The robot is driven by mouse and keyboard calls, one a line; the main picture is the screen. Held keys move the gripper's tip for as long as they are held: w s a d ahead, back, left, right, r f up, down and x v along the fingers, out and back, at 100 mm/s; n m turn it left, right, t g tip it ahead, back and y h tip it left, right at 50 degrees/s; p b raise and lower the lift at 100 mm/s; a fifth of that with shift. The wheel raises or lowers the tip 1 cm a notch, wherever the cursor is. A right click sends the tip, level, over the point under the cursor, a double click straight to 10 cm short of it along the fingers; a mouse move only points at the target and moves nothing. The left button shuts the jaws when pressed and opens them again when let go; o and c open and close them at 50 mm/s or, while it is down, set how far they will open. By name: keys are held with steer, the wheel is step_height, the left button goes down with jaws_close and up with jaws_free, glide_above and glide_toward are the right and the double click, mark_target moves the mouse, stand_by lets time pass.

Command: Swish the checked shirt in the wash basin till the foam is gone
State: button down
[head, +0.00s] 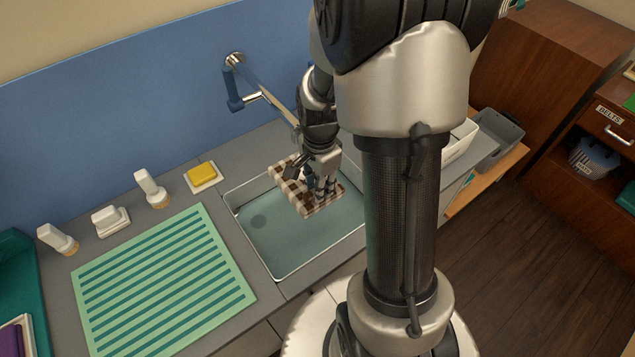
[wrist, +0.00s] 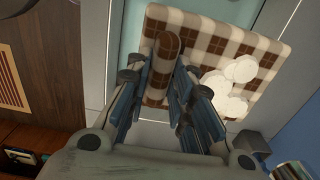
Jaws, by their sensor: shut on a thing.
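The checked shirt (head: 290,184), brown and white, is a folded slab over the back right part of the wash basin (head: 301,262). My gripper (head: 322,190) is shut on a raised fold of the shirt. In the wrist view the shirt (wrist: 215,42) spreads out beyond my gripper (wrist: 166,75), with the fold between its fingers. Several white foam patches (wrist: 240,70) lie on the shirt, right of the fingers. The basin holds pale greenish water. I cannot tell how deep the shirt sits in it.
A wall tap arm (head: 262,94) reaches over the counter behind the basin. A yellow sponge (head: 202,174) on a white dish and several white brushes stand left of it. A green striped mat (head: 160,285) lies front left. Grey and white bins (head: 493,133) stand at the right.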

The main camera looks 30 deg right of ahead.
steer(key=shift+f+b, duration=5.45)
steer(key=shift+f, duration=4.2)
steer(key=shift+w+d, duration=0.15)
steer(key=shift+d, duration=4.2)
steer(key=shift+a, duration=0.15)
steer(key=shift+s+a, duration=0.15)
steer(key=shift+a, duration=4.1)
steer(key=shift+s+a, duration=0.15)
steer(key=shift+a, duration=4.1)
